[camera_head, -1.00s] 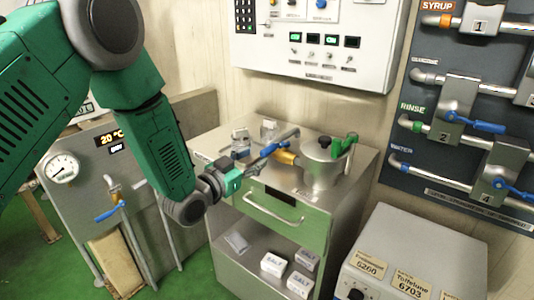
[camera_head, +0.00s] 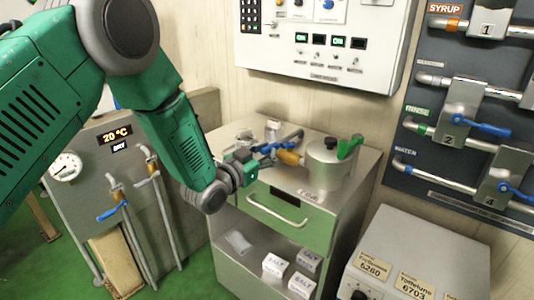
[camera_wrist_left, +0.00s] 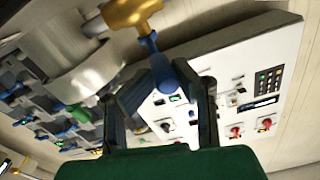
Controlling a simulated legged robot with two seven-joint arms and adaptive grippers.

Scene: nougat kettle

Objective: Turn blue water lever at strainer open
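A pot (camera_head: 327,170) with a dark lid knob and a green handle stands on the steel cart. A brass fitting (camera_head: 289,157) sticks out of its left side. In the left wrist view, a blue lever (camera_wrist_left: 160,66) extends from the brass fitting (camera_wrist_left: 130,12) toward my gripper. My left gripper (camera_head: 285,146) is at this fitting; in the wrist view its dark fingers (camera_wrist_left: 163,92) are spread on both sides of the blue lever's end. Contact cannot be told. Another blue lever (camera_head: 107,214) is on a tap at the left station. My right gripper is out of view.
The wall panel at right has blue levers at RINSE (camera_head: 480,126) and WATER (camera_head: 514,192). A white control box (camera_head: 318,72) hangs above the steel cart (camera_head: 300,240). The cart's lower shelf holds salt boxes (camera_head: 275,265). A grey box (camera_head: 425,250) stands front right.

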